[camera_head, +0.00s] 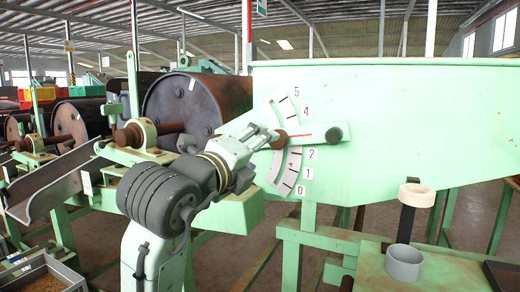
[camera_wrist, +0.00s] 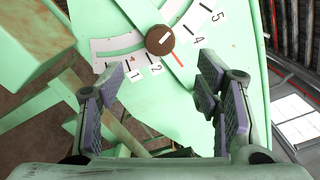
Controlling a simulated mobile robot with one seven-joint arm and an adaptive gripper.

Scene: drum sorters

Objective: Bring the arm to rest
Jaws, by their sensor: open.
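My gripper (camera_wrist: 160,82) is open, with its two dark-padded fingers spread apart and nothing between them. In the head view my gripper (camera_head: 262,133) is at the end of my raised, bent arm, in front of the pale green machine's dial. The dial's brown round hub (camera_wrist: 160,40) lies ahead of the fingers in the wrist view and is apart from them. The numbered scale (camera_head: 290,180) runs from 0 to 5. Its red pointer (camera_head: 300,135) stands near 3, a number partly hidden by the lever. The lever's dark end (camera_head: 335,133) sticks out to the right.
The large green hopper (camera_head: 400,110) fills the right side. A rusty drum (camera_head: 185,105) and a metal chute (camera_head: 55,185) stand left of my arm. A grey ring (camera_head: 404,262) and a cream ring (camera_head: 417,195) are at lower right. A tray (camera_head: 40,275) is at lower left.

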